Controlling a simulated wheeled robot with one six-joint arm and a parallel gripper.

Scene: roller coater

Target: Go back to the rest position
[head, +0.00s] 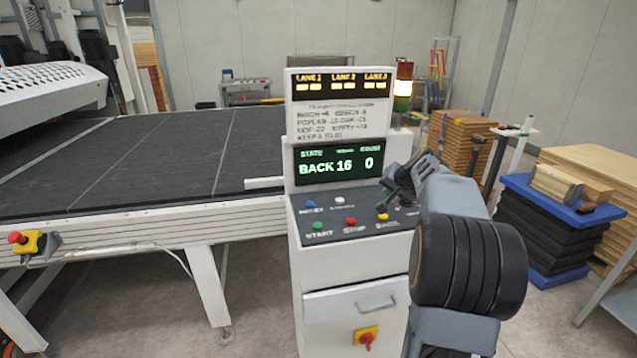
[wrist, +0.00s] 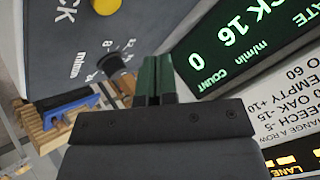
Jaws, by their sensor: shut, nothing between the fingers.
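My gripper (head: 398,190) is at the right side of the control console (head: 350,275), close to its sloped button panel. In the wrist view the two dark green fingers (wrist: 158,80) are together with nothing between them. A black speed knob (wrist: 119,64) with a dial scale lies just beyond the fingers, and a yellow button (wrist: 105,6) is farther up. I cannot tell from the head view whether the fingers touch the panel. The green display (head: 338,163) reads BACK, 16 and 0. My arm hides the right end of the panel.
A conveyor (head: 140,165) with a dark bed fills the left, with a red emergency stop (head: 17,238) on its edge. A signal tower (head: 403,85) stands behind the console. At right are a blue-topped stack (head: 560,200) with wood blocks and stacked boards (head: 460,140).

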